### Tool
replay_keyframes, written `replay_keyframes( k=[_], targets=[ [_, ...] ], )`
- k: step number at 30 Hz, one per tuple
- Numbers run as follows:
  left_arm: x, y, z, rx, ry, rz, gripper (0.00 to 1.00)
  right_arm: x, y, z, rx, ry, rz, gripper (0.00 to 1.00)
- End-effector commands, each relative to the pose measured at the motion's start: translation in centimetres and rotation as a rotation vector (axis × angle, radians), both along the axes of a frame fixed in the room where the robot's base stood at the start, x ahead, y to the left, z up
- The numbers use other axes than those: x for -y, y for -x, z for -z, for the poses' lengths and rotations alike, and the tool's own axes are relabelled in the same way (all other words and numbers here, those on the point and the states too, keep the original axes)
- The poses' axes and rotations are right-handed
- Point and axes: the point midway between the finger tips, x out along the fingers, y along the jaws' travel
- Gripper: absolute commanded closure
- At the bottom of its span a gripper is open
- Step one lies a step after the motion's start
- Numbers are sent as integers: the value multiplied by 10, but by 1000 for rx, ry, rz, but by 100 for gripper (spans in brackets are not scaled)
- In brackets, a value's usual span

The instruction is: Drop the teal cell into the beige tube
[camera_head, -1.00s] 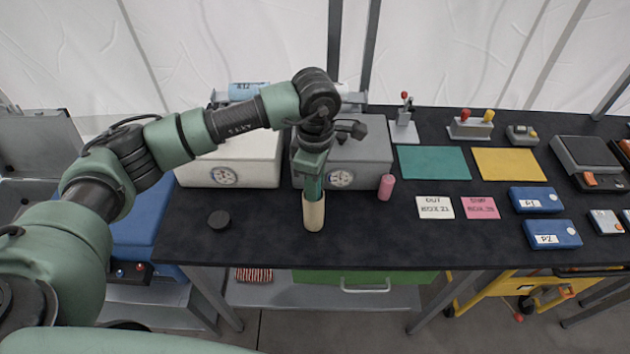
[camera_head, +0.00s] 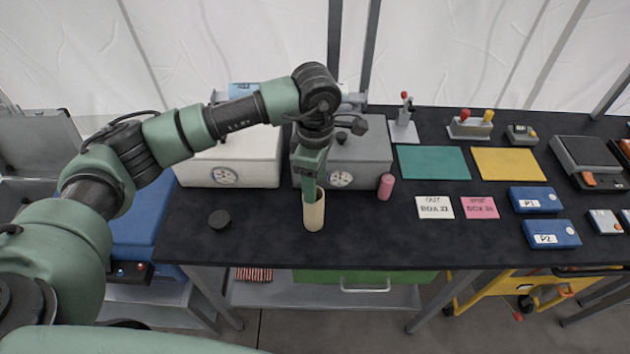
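The beige tube (camera_head: 315,216) stands upright near the front edge of the black table. My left gripper (camera_head: 309,190) points straight down at the tube's top, and its green lower end overlaps the left part of the rim. The right part of the tube's mouth shows beside it. I cannot make out the teal cell as separate from the green gripper; it may be hidden between the fingers or inside the tube. Whether the fingers are open or shut does not show. My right gripper is not in view.
A white box (camera_head: 230,160) and a grey box (camera_head: 365,155) with dials stand behind the tube. A pink cylinder (camera_head: 385,187) stands to its right, and a dark round puck (camera_head: 219,219) lies to its left. Mats and label cards lie further right.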

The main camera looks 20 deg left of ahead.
Motion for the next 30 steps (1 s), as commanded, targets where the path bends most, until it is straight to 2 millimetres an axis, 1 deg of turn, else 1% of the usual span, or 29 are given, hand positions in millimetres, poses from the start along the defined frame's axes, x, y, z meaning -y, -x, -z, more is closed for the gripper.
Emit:
replay_keyframes(
  k=[1,6,9,12,26,29,30],
  targets=[
    [0,-1,-10,3,1,0,44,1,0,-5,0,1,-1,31],
    [0,-1,-37,3,0,1,44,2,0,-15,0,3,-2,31],
    [0,-1,-51,2,1,1,44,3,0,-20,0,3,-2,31],
    [0,0,-60,1,0,0,44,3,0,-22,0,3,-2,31],
    [2,1,-59,-1,6,1,44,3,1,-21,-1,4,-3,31],
    [19,7,-53,-13,69,9,44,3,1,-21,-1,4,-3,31],
    [33,12,-50,-22,120,14,44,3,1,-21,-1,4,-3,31]
  ],
)
